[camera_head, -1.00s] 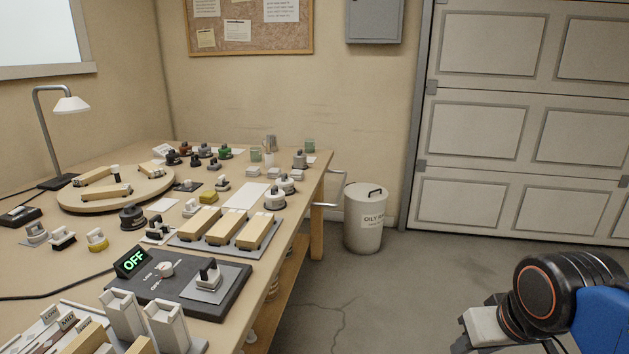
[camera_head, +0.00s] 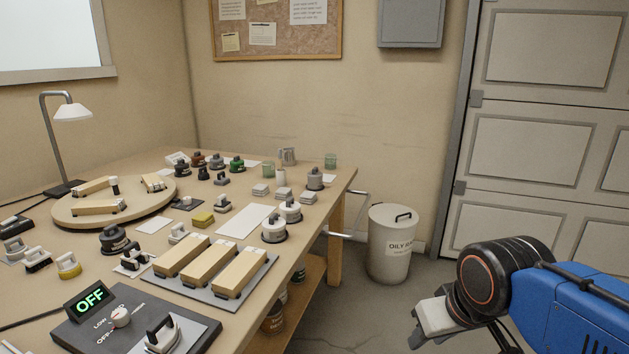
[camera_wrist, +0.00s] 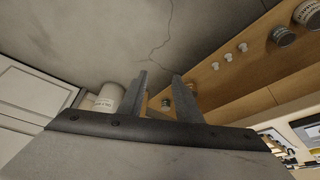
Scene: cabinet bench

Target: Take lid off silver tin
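A silver-grey tin with a dark-knobbed lid (camera_head: 314,179) stands upright near the back right edge of the bench in the head view. It looks like the silver tin, and its lid appears to be on. Another grey knobbed item (camera_head: 216,161) stands among coloured ones at the back, too small to tell if it is a tin. My gripper (camera_wrist: 160,76) shows two fingers apart with nothing between them in the wrist view. In the head view my arm is at the lower right, over the floor, well away from the bench.
A bin (camera_head: 390,255) stands beyond the bench's right end. Open floor lies between bench and arm.

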